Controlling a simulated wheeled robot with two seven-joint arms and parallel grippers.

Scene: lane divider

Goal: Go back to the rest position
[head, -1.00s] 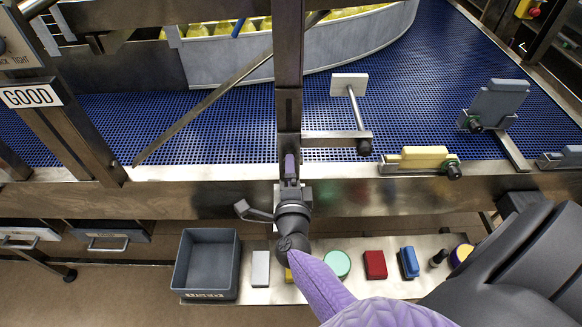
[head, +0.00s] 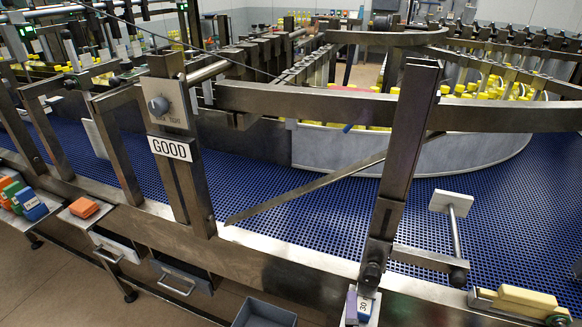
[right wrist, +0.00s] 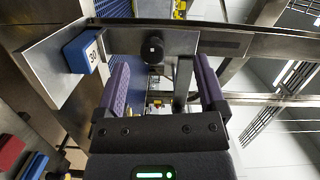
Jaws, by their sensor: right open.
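My right gripper (right wrist: 162,78) is open in the right wrist view, its two purple fingers apart with nothing held between them. In the head view only a purple part of it (head: 350,306) shows at the bottom edge, by the foot of the upright metal post (head: 398,165). A blue block marked 30 (right wrist: 84,50) sits on a metal plate left of the fingers, apart from them. It also shows beside the purple part in the head view (head: 365,308). A dark round knob (right wrist: 152,49) is beyond the fingers. My left gripper is not in view.
A diagonal metal bar (head: 305,187) lies over the blue conveyor belt (head: 270,165). A grey bin (head: 264,314), drawers (head: 181,281) and a yellow block (head: 527,297) are along the front.

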